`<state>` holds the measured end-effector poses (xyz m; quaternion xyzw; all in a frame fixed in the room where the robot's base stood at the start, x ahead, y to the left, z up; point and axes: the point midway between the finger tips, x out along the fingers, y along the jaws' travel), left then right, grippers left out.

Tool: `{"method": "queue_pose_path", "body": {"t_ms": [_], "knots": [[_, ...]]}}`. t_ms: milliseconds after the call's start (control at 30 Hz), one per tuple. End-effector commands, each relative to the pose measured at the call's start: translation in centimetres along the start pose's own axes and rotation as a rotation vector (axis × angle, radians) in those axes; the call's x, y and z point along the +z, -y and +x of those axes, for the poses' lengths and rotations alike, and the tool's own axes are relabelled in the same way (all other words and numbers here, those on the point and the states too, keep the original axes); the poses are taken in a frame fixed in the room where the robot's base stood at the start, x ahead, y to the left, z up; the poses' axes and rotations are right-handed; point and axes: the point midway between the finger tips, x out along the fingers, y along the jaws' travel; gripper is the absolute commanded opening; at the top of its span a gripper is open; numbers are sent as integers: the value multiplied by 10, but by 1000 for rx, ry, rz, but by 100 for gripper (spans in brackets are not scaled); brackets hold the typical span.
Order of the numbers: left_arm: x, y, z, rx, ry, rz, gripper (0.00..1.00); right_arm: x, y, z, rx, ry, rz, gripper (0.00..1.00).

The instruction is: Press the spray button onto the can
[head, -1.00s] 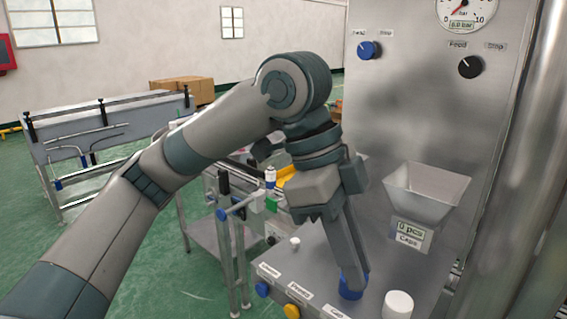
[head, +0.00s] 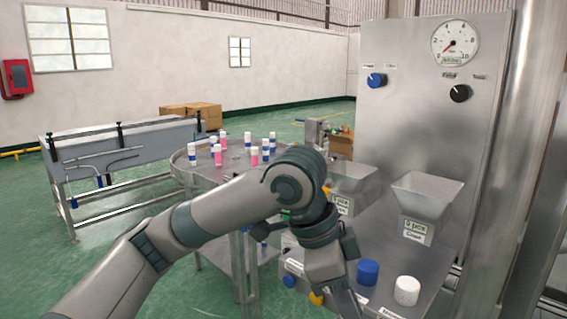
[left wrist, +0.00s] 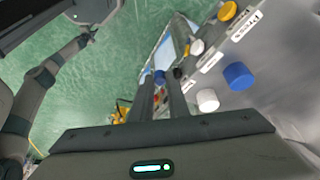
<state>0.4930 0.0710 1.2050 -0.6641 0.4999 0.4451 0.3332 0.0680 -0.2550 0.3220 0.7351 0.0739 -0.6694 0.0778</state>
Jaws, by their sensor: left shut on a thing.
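My left gripper (head: 343,308) reaches down at the lower middle of the head view, left of the blue cylinder. In the left wrist view my left gripper (left wrist: 162,80) has its fingers close together, with a small blue patch between the tips; I cannot tell whether this is the held thing or background. Several cans (head: 217,154), white with pink or blue parts, stand upright on the rounded metal table. I cannot tell which can the task means, and I cannot make out the spray button. My right gripper is not in view.
A blue cylinder (head: 368,272) and a white cylinder (head: 406,290) stand on the steel console, near its labelled front edge. They also show in the left wrist view (left wrist: 238,76). A hopper (head: 428,195) and the upright gauge panel (head: 430,110) rise behind. Green floor lies left.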

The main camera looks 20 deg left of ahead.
Motion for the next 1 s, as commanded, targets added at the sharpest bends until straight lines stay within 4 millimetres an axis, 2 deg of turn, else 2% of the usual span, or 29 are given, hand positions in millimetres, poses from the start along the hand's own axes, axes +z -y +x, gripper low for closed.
{"method": "queue_pose_path", "body": {"t_ms": [267, 467, 800, 1000], "knots": [[24, 22, 41, -68, 3, -179, 0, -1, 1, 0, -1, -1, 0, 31], [56, 42, 86, -149, 4, -389, 0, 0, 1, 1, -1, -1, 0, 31], [143, 64, 170, -336, 6, -849, 0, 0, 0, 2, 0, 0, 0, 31], [191, 62, 202, -430, 3, -1065, 0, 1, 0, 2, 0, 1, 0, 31]]}}
